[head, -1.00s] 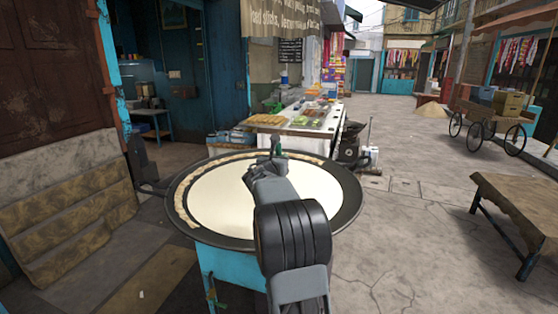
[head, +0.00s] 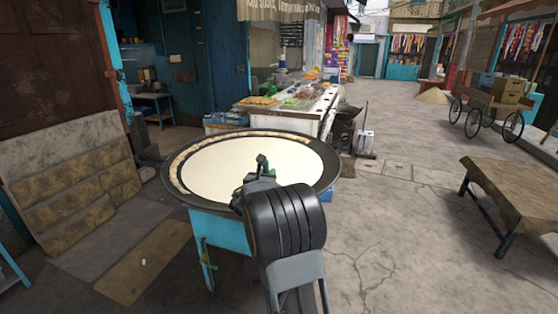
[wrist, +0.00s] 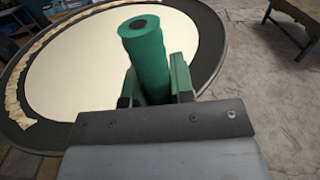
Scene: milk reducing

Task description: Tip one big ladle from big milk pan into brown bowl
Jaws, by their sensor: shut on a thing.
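The big milk pan (head: 332,185) is wide, round and dark-rimmed on a blue stand, filled with cream-white milk. A pale crust lies along its left and far inner edge. My gripper (head: 262,168) is in front of the pan's near right part in the head view. In the wrist view, my gripper (wrist: 155,88) is shut on a thick green cylinder, which looks like the big ladle's handle (wrist: 143,45). Its round end points up toward the camera. The ladle's cup is hidden or out of view. I cannot make out a brown bowl.
A stall counter (head: 300,112) with food stands behind the pan. A wooden table (head: 515,190) is at the right, with a cart (head: 490,95) behind it. Stepped sacking (head: 75,180) lines the left wall. The paving right of the pan is clear.

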